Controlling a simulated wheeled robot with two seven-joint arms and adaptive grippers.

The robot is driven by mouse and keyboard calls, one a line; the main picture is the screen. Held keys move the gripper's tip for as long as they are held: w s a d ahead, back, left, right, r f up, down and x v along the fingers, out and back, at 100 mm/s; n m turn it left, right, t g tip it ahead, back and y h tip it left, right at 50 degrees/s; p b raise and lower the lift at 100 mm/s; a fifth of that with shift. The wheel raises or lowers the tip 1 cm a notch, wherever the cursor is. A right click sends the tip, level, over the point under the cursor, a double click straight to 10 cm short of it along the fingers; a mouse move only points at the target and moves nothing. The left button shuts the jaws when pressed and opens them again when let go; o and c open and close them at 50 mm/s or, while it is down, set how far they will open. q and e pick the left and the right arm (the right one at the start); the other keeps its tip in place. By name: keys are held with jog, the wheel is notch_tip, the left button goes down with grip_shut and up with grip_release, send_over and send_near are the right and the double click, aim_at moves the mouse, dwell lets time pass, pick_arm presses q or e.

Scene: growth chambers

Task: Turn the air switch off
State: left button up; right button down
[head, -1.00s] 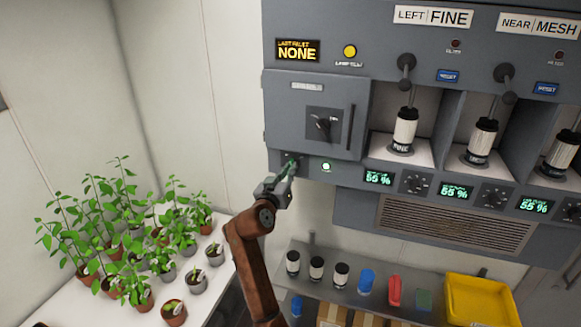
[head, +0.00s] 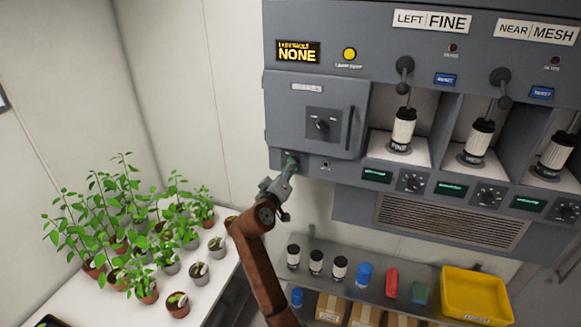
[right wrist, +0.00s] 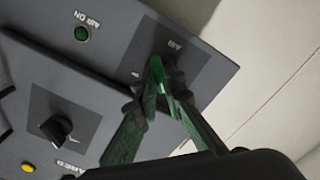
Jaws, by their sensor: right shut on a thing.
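The air switch (right wrist: 178,52) is on a dark plate labelled AIR at the lower left corner of the grey cabinet; the gripper largely hides its knob. My right gripper (right wrist: 158,78) has its green fingers closed together on the switch. In the head view, my right gripper (head: 291,164) reaches up to the switch from below. The AIR ON lamp (right wrist: 82,33) beside the switch is dark green and unlit; it also shows in the head view (head: 325,165). My left gripper is not in view.
A cabinet door with a dark rotary knob (head: 321,124) is just above the switch. Bays with canisters (head: 403,129) and dim displays (head: 376,174) lie to the right. Potted plants (head: 140,235) stand at lower left. A shelf holds bottles and a yellow bin (head: 474,296).

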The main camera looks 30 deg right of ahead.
jog(key=shift+r, duration=0.1)
jog(key=c, duration=2)
grip_release()
jog(key=shift+a, duration=0.1)
jog(key=shift+c, duration=0.2)
jog(key=v, duration=1.2)
